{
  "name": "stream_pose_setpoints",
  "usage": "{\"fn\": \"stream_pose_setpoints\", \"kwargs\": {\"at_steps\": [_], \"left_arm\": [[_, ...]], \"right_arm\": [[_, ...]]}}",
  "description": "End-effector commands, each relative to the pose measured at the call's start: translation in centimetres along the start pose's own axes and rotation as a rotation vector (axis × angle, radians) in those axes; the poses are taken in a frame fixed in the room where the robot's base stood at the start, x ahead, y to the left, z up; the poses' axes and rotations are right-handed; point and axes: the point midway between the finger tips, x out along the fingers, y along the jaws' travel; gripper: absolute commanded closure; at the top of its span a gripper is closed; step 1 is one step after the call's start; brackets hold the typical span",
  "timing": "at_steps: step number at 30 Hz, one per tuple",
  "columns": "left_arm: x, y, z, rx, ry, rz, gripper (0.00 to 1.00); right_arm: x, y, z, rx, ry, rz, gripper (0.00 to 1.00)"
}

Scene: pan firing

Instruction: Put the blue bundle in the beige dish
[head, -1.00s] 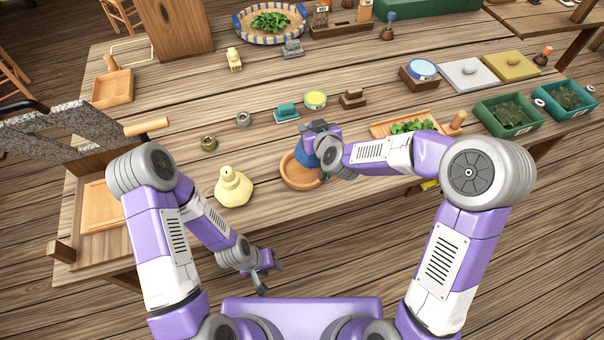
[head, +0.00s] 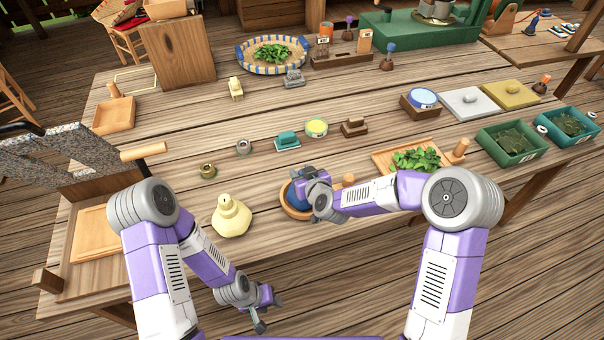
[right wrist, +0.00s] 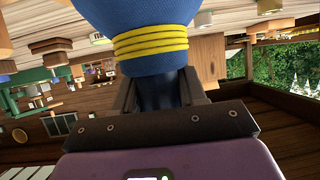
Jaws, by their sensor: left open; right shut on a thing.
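The blue bundle (head: 298,196) is partly hidden under my right gripper in the head view. In the right wrist view the blue bundle (right wrist: 150,18) shows blue cloth tied with yellow cord. My right gripper (head: 304,187) is shut on its narrow dark blue neck. The beige dish (head: 287,207) is a round, shallow tan bowl near the table's front edge. The bundle is over or inside it; whether it touches the bottom is hidden. My left gripper (head: 267,306) is open and empty, low in front of the table edge.
A pale yellow gourd-shaped bottle (head: 232,216) stands just left of the dish. A wooden tray with green leaves (head: 415,158) lies to the right. Small stamps and pots stand behind. The table's middle left is mostly clear.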

Motion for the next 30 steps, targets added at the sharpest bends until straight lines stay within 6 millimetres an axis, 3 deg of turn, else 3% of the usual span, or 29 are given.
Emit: {"fn": "stream_pose_setpoints", "kwargs": {"at_steps": [8,9,14,25,30], "left_arm": [[0.3,-0.1,0.0,0.000,0.000,0.000,0.57],[0.3,-0.1,0.0,0.000,0.000,0.000,0.57],[0.2,-0.1,0.0,0.000,0.000,0.000,0.57],[-0.2,0.1,0.0,0.000,0.000,0.000,0.57],[-0.3,0.1,0.0,0.000,0.000,0.000,0.57]], "right_arm": [[0.1,0.0,0.0,-0.001,0.005,0.001,1.00],[0.1,0.0,0.2,0.000,0.000,0.000,0.58],[0.1,0.0,0.1,0.000,0.000,0.000,0.34],[-0.1,0.0,-0.2,0.000,0.000,0.000,0.34],[-2.5,0.1,-0.3,-0.003,0.001,0.001,0.34]]}}
